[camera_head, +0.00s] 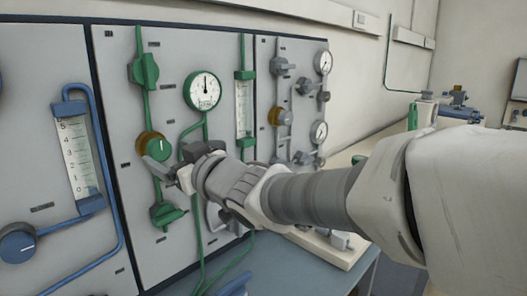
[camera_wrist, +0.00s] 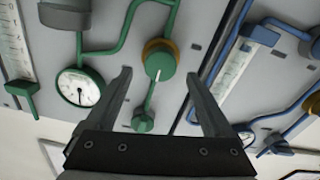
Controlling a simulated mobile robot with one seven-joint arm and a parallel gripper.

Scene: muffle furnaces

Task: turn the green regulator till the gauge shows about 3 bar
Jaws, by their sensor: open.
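The green regulator (camera_head: 160,149) is a round knob with a white mark and a brass-coloured collar, on the grey panel in the head view. It also shows in the wrist view (camera_wrist: 160,64). The round white gauge (camera_head: 204,90) with a green rim is above it to the right. Its needle points about straight up; the numbers are too small to read. The gauge shows in the wrist view too (camera_wrist: 79,87). My gripper (camera_head: 166,168) is open close to the regulator. In the wrist view, the knob appears between my gripper's spread fingers (camera_wrist: 157,76); contact cannot be told.
Green pipes and a lower green valve (camera_head: 165,214) are close by. A green-framed flow tube (camera_head: 243,107) stands right of the gauge. A blue flow tube (camera_head: 76,155) and blue knob (camera_head: 17,243) are on the left panel. Grey valves and small gauges are at right.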

